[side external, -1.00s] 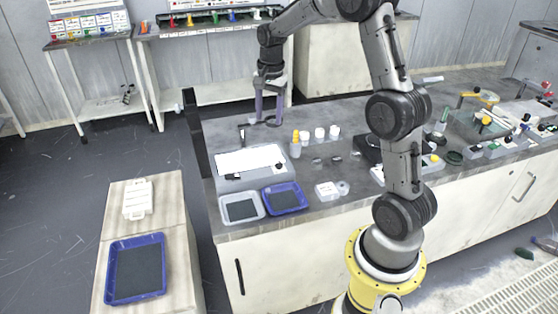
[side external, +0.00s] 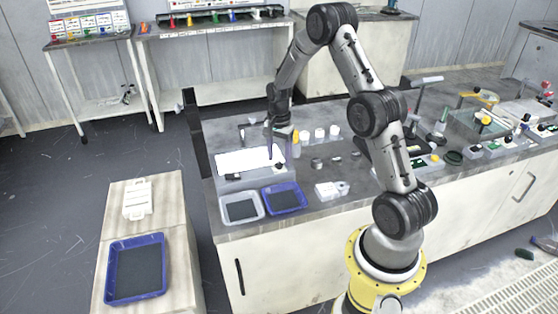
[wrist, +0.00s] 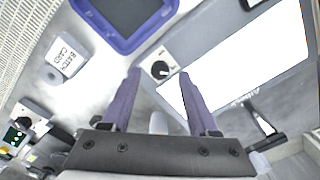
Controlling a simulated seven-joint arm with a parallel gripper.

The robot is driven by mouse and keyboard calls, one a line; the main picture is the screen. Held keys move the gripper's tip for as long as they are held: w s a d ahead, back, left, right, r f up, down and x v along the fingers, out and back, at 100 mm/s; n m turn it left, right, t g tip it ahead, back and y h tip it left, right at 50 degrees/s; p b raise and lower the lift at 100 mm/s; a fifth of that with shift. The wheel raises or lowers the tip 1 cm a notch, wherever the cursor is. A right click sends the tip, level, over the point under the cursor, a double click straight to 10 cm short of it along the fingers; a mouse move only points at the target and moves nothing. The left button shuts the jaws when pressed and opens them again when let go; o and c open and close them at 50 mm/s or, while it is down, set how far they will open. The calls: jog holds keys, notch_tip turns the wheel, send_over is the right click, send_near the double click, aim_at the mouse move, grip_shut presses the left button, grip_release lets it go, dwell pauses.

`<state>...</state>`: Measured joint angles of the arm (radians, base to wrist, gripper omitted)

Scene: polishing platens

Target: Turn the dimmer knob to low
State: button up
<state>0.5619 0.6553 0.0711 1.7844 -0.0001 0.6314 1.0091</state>
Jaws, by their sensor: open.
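The dimmer knob (wrist: 160,69) is a small black round knob on a white square plate. It sits at one end of the light box, beside the glowing white panel (wrist: 245,62). The panel also shows in the side view (side external: 243,161). My gripper (wrist: 159,74) has two purple fingers, open and empty. In the wrist view the knob appears between the fingertips. In the side view my gripper (side external: 279,155) points down over the right end of the light box. I cannot tell whether the fingers touch the knob. The knob's setting is too small to read.
A blue tray (side external: 302,201) and a grey tray (side external: 260,211) lie in front of the light box. A batch card (wrist: 66,55) block is to the right in the side view. Several small bottles (side external: 319,133) stand behind. A black-handled arm (wrist: 262,125) is near the panel.

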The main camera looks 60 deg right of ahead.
jog(key=shift+f, duration=1)
grip_shut()
